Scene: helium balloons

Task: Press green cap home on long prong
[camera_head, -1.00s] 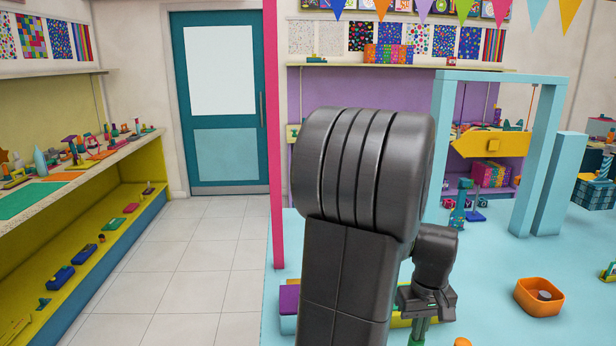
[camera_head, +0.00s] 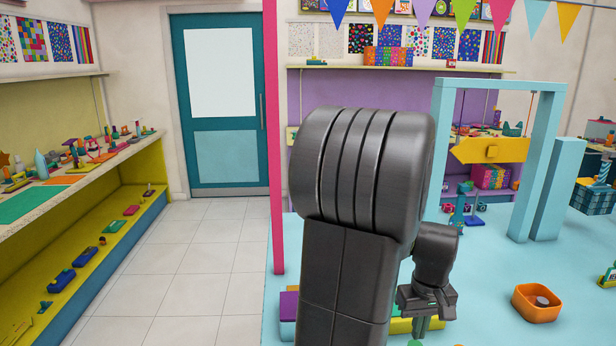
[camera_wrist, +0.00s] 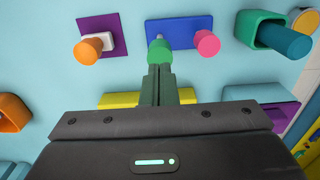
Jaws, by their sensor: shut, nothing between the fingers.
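In the wrist view a green cap (camera_wrist: 160,53) sits at the end of a pale grey prong (camera_wrist: 158,38) that stands on a blue plate (camera_wrist: 180,31). A short bit of the prong shows beyond the cap. A pink cap (camera_wrist: 207,43) is on the same plate, to the right. My gripper (camera_wrist: 160,72) is shut and empty, its fingertips right at the green cap's near side; whether they touch it I cannot tell. In the head view my gripper (camera_head: 421,326) points down, low right of centre, and the cap cannot be made out.
A purple plate (camera_wrist: 112,30) with an orange cap (camera_wrist: 88,51) lies left. A green holder with a blue cylinder (camera_wrist: 285,39) is right. A yellow piece (camera_wrist: 118,100) lies behind the fingers. An orange bin (camera_head: 522,304) stands on the light-blue surface, with free room around it.

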